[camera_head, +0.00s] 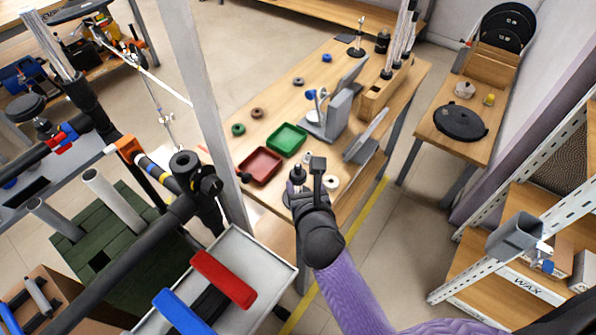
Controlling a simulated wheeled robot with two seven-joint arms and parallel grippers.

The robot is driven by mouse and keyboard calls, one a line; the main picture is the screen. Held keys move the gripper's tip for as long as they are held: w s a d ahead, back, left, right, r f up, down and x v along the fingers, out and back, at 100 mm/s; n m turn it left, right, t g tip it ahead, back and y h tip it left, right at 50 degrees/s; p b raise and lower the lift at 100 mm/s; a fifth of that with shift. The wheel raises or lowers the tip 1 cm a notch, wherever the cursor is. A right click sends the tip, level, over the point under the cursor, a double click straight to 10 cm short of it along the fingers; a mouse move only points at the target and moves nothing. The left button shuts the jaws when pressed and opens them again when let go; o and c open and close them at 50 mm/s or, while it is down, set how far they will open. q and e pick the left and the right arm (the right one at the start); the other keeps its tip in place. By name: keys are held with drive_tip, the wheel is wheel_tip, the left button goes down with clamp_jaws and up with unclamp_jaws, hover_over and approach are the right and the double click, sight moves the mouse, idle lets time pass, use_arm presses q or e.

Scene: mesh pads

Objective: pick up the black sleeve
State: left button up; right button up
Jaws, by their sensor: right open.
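My right gripper (306,180), on the purple arm from below, is over the near right end of the wooden bench (285,103). It is open. A small dark upright piece (297,174) shows beside its fingers. I cannot tell whether this is the black sleeve, or whether the gripper touches it. The gripper and wrist hide part of the bench top there. Another dark shape (210,301) lies between the red and blue bars in the grey tray at the bottom; what it is stays unclear. My left gripper is not in view.
A red tray (260,166) and a green tray (286,139) lie left of the gripper. A grey device (328,121) stands behind them. Several small rings lie on the bench. A pale post (205,90) rises at its left. A shelf rack (520,250) stands right.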

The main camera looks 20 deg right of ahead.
sight(299, 169)
drive_tip(key=b+x, duration=0.3)
drive_tip(key=x, duration=0.4)
drive_tip(key=shift+w+a+r, duration=0.1)
drive_tip(key=shift+w+r, duration=0.05)
drive_tip(key=shift+w, duration=0.2)
drive_tip(key=shift+r, duration=0.15)
drive_tip(key=shift+c, duration=0.5)
clamp_jaws()
